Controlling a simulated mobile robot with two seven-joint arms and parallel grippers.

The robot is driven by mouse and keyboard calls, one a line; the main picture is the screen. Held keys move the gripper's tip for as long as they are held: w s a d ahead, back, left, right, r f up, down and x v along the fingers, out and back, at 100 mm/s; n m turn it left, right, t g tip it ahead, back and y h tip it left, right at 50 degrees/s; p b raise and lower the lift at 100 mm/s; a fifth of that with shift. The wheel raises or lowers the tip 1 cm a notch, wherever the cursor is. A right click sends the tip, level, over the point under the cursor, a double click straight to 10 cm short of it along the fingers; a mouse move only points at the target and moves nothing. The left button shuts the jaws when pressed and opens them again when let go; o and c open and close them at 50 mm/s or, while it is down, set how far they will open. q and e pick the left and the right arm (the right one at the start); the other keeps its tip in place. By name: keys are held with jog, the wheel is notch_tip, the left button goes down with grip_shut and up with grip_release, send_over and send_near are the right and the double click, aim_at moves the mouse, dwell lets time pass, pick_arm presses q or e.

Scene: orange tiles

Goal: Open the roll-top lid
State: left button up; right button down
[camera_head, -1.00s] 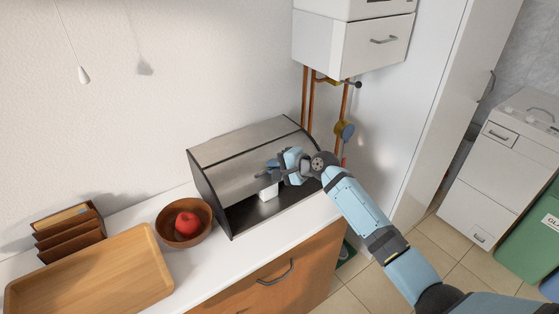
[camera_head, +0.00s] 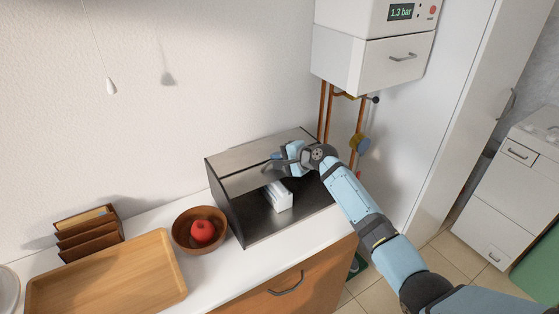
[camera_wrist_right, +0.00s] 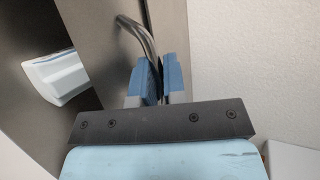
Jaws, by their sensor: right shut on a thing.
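The roll-top box with its metal lid (camera_head: 240,180) stands on the white counter against the wall. The lid is raised well up, and the front of the box is open onto a dark inside. A white item (camera_head: 278,196) lies inside the box; it also shows in the right wrist view (camera_wrist_right: 58,76). My right gripper (camera_head: 280,163) is at the lid's front edge. In the right wrist view its blue fingers (camera_wrist_right: 158,82) are closed around the curved metal handle (camera_wrist_right: 136,36) of the lid. My left gripper is in no view.
A wooden bowl (camera_head: 182,235) with a red apple (camera_head: 202,231) stands left of the box. A wooden tray (camera_head: 105,285) and a brown letter rack (camera_head: 88,232) are further left. Copper pipes (camera_head: 325,112) and a white wall unit (camera_head: 375,60) are behind right.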

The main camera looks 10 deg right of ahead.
jog(key=c, duration=1.5)
grip_release()
jog(key=shift+d, duration=0.1)
jog(key=b+v, duration=0.1)
jog(key=v, duration=1.2)
jog(key=shift+s+d+r, duration=0.2)
jog(key=shift+s+r, duration=0.05)
jog(key=s+a+f+n+h+p, duration=0.1)
jog(key=s+f+n+h, duration=0.15)
jog(key=s+f, duration=0.75)
jog(key=s+f+n+h+p, duration=0.1)
jog(key=s+f+n, duration=0.3)
jog(key=s, duration=0.5)
jog(key=s+a+f+n+t+h, duration=0.1)
jog(key=s+f+n, duration=0.2)
jog(key=s, duration=0.7)
jog(key=s+a+f+n+h+p, duration=0.1)
jog(key=s+f+n, duration=0.3)
jog(key=s, duration=0.5)
jog(key=shift+s+a+f+n+t+h+p, duration=0.25)
jog(key=shift+f+n+t+h+p, duration=0.1)
jog(key=shift+f, duration=0.2)
